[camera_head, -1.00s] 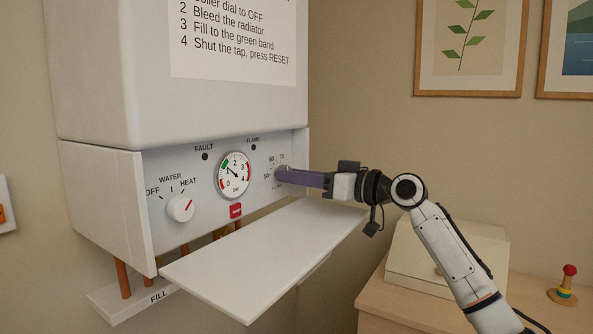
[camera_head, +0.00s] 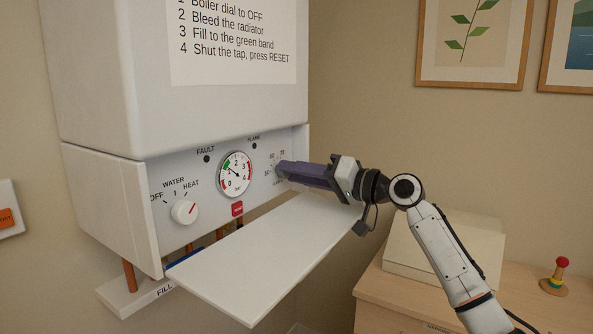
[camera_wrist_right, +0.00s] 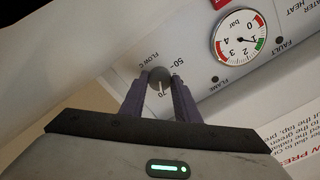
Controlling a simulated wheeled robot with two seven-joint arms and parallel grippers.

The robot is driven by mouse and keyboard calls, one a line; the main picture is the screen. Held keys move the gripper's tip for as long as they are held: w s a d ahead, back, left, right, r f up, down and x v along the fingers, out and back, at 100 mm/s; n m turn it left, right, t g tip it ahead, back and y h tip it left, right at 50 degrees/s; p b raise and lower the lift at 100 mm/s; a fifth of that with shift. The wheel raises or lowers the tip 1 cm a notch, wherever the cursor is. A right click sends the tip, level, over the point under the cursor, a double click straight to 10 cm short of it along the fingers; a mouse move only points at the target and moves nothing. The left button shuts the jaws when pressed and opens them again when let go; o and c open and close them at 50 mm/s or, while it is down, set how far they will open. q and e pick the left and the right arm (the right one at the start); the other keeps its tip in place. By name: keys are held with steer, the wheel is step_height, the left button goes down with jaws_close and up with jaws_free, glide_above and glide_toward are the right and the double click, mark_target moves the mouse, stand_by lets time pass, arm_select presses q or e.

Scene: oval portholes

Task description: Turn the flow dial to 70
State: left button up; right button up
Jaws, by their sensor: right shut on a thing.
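The flow dial (camera_wrist_right: 159,74) is a small round grey knob on the boiler's front panel, with FLOW °C and the numbers 50 and 70 beside it in the right wrist view. My right gripper (camera_head: 282,168) reaches it from the right, its purple fingers shut on the knob, one on each side. In the right wrist view the gripper (camera_wrist_right: 159,82) shows the dial's white mark pointing at or very near 70. In the head view the fingers hide the knob and part of its scale. My left gripper is out of view.
A white flap (camera_head: 265,258) juts out below the panel, under my right gripper. The water dial (camera_head: 184,211), pressure gauge (camera_head: 236,173) and red button (camera_head: 237,209) lie left of the flow dial. A wooden cabinet (camera_head: 400,302) stands at the lower right.

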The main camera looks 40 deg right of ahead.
steer(key=shift+d+r, duration=0.1)
stand_by(0.3)
steer(key=o, duration=1.1)
steer(key=shift+c, duration=0.2)
steer(key=shift+s, duration=0.1)
steer(key=b+v, duration=0.3)
steer(key=v, duration=0.6)
steer(key=shift+s+b, duration=0.2)
steer(key=shift+b, duration=0.1)
steer(key=shift+s+d, duration=0.2)
steer(key=shift+s, duration=0.15)
